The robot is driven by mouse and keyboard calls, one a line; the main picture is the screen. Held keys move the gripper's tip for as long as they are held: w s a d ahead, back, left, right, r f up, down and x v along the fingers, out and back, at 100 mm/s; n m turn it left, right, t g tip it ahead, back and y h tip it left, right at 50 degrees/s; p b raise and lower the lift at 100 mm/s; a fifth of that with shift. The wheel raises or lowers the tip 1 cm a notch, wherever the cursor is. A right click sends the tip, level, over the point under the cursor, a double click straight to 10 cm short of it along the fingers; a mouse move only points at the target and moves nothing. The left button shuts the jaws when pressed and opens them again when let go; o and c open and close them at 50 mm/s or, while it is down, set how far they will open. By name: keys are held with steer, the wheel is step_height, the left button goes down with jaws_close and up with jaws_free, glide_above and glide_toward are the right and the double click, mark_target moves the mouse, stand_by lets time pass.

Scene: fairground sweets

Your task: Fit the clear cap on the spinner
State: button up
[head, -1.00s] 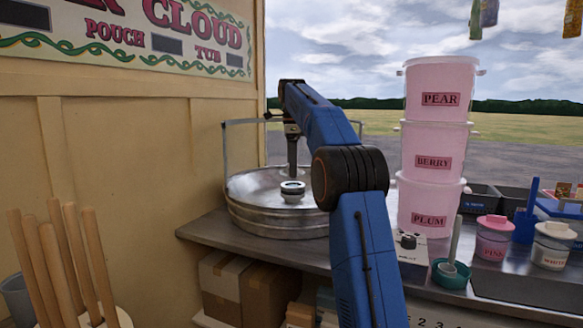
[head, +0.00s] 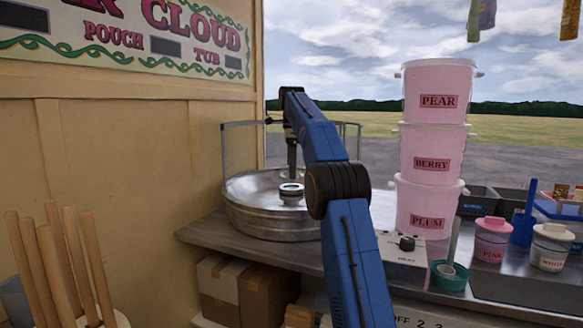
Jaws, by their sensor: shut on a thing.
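The spinner (head: 291,197) is a small pale cylinder with a dark-ringed top, standing in the middle of a wide round metal pan (head: 252,187). My arm reaches over the pan and its dark wrist points straight down. My gripper (head: 291,177) is above the spinner, close to its top, and small in this view. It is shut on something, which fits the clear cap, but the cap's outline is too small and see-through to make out. I cannot tell whether the cap touches the spinner.
A clear guard (head: 240,147) stands around the back of the pan. A control box with a black knob (head: 407,243) is right of my arm. Stacked pink tubs (head: 436,150) stand behind it. Wooden sticks (head: 65,255) are at the lower left.

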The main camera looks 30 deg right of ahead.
steer(key=shift+f, duration=1.5)
steer(key=shift+f, duration=0.45)
stand_by(0.9)
steer(key=o, duration=1.3)
steer(key=shift+w+r, duration=0.1)
steer(key=shift+r, duration=2.9)
steer(key=shift+a, duration=0.1)
